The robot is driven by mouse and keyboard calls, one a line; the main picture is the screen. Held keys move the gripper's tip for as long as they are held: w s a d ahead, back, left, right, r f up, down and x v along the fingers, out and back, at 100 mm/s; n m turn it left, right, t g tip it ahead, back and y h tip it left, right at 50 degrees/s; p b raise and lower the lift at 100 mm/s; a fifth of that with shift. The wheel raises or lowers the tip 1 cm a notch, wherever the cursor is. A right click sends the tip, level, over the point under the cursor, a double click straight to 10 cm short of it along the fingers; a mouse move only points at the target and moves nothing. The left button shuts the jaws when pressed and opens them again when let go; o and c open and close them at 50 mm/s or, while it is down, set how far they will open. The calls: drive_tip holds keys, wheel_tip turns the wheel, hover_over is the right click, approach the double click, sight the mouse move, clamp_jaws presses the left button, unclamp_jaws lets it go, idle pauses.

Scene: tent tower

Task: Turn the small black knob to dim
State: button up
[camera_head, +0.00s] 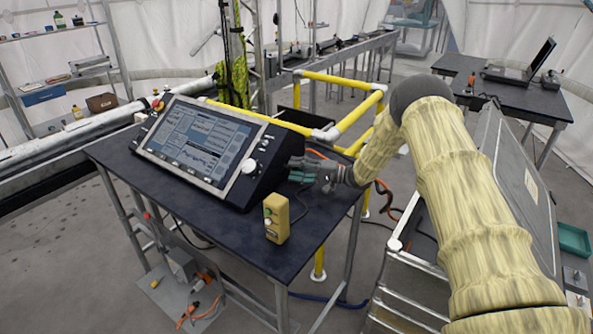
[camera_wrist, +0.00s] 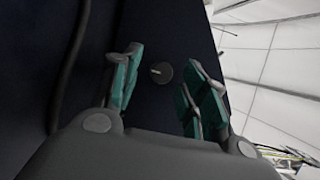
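The small black knob (camera_wrist: 165,73) shows in the wrist view as a dark round disc with a short pale mark on its left part. It sits on a dark panel. My gripper (camera_wrist: 160,80) is open, with teal-padded fingers on either side of the knob; a visible gap separates them from it. In the head view my gripper (camera_head: 300,170) is at the right side of the black console (camera_head: 262,182), level with its side face. The knob itself is hidden in the head view.
The console's tilted screen (camera_head: 197,140) has a white dial (camera_head: 249,166) at its right. Yellow rails (camera_head: 345,80) run behind. A dark cable (camera_wrist: 72,60) crosses the wrist view's left.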

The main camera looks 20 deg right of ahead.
drive_tip(key=shift+a, duration=0.15)
drive_tip(key=v, duration=1.2)
drive_tip(key=shift+w, duration=0.1)
